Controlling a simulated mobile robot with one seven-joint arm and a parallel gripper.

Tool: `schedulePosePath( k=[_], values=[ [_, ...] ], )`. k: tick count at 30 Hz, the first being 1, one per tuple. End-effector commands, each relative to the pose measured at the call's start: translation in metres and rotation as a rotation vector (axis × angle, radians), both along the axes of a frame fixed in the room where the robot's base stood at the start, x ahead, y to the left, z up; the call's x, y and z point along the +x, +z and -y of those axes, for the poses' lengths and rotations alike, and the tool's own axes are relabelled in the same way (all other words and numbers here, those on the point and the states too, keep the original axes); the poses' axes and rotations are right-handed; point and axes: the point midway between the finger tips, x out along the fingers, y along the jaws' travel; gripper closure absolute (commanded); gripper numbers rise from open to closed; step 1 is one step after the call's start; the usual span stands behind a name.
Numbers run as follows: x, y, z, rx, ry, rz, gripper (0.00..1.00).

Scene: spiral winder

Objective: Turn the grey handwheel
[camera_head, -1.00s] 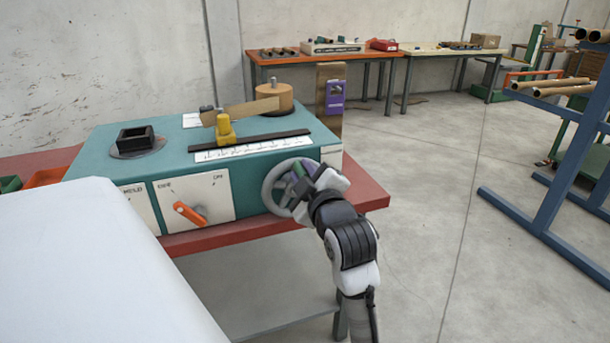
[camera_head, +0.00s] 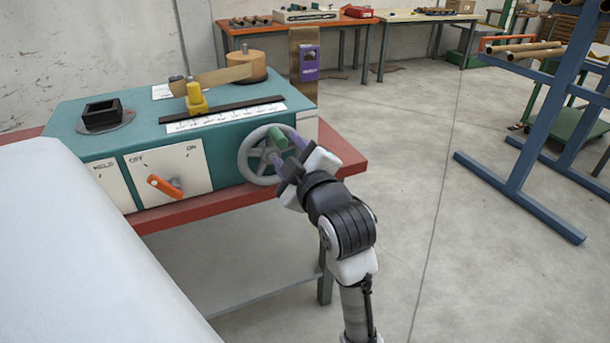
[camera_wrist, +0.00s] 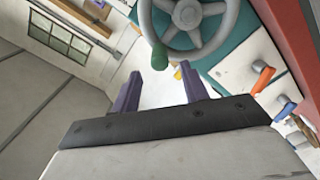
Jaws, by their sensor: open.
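The grey spoked handwheel (camera_head: 246,164) is on the front right of the teal winder (camera_head: 75,128). Its green handle (camera_head: 278,138) sticks out from the upper right of the rim. My gripper (camera_head: 286,149) is just right of and in front of the wheel, its purple fingers pointing at it. In the wrist view, the wheel (camera_wrist: 222,36) is at the top, with the green handle (camera_wrist: 159,57) at its lower left. My gripper's fingers (camera_wrist: 160,72) are spread apart with the handle in line with the gap between them. I cannot tell whether they touch it.
An orange lever (camera_head: 165,187) is left of the wheel on a white OFF/ON panel. The winder stands on a red table (camera_head: 345,155). A yellow clamp (camera_head: 197,100) and wooden spool (camera_head: 247,66) are on top. A blue rack (camera_head: 520,190) stands right, beyond clear floor.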

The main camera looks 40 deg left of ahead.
Motion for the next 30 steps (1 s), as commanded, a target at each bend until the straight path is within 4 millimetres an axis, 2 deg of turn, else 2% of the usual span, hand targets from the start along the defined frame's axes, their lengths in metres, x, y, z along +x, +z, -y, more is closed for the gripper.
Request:
schedulePosePath(
  k=[3,11,30],
  values=[
    [-0.011,-0.002,0.030,0.003,-0.004,0.001,0.56],
    [-0.022,-0.007,0.054,0.001,-0.002,0.007,0.56],
    [-0.030,-0.003,0.075,0.001,0.000,0.001,0.56]
  ],
)
